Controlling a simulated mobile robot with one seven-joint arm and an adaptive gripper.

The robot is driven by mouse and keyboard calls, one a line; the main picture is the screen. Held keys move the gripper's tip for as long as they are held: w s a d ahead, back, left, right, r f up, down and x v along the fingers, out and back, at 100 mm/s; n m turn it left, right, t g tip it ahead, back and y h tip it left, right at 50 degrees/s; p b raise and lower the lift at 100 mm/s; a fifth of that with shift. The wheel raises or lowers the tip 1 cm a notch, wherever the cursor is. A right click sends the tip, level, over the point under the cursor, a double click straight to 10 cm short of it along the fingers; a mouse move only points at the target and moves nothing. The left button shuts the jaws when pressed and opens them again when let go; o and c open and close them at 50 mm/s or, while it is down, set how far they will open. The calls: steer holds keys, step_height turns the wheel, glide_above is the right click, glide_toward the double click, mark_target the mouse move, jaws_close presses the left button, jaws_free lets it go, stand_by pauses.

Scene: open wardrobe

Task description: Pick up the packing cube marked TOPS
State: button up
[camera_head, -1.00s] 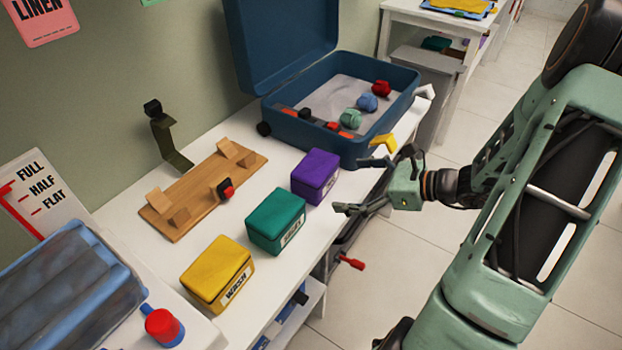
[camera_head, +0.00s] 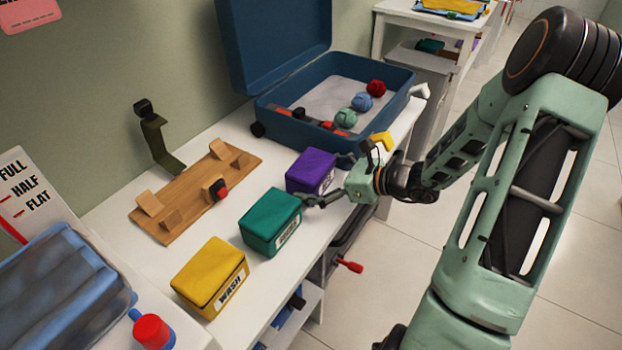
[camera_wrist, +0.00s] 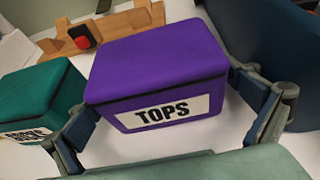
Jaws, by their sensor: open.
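The purple packing cube (camera_head: 310,169) stands upright on the white table between the green cube and the suitcase. In the wrist view, the purple cube (camera_wrist: 160,72) shows its label reading TOPS. My gripper (camera_head: 328,180) is open at the cube's front side. In the wrist view, my gripper (camera_wrist: 166,96) has one finger at the cube's left side, between it and the green cube, and the other at its right side. I cannot tell whether the fingers touch it.
A green cube (camera_head: 270,221) stands close on the left, then a yellow cube (camera_head: 210,277) marked WASH. The open blue suitcase (camera_head: 342,145) holds several small balls and rolls. A wooden rack (camera_head: 192,190) lies behind the cubes. A yellow piece (camera_head: 381,140) is by the suitcase.

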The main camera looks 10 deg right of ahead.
steer(key=shift+w+a+f, duration=0.15)
steer(key=shift+w+a, duration=0.1)
steer(key=shift+a, duration=0.05)
steer(key=c, duration=1.1)
steer(key=shift+c, duration=0.2)
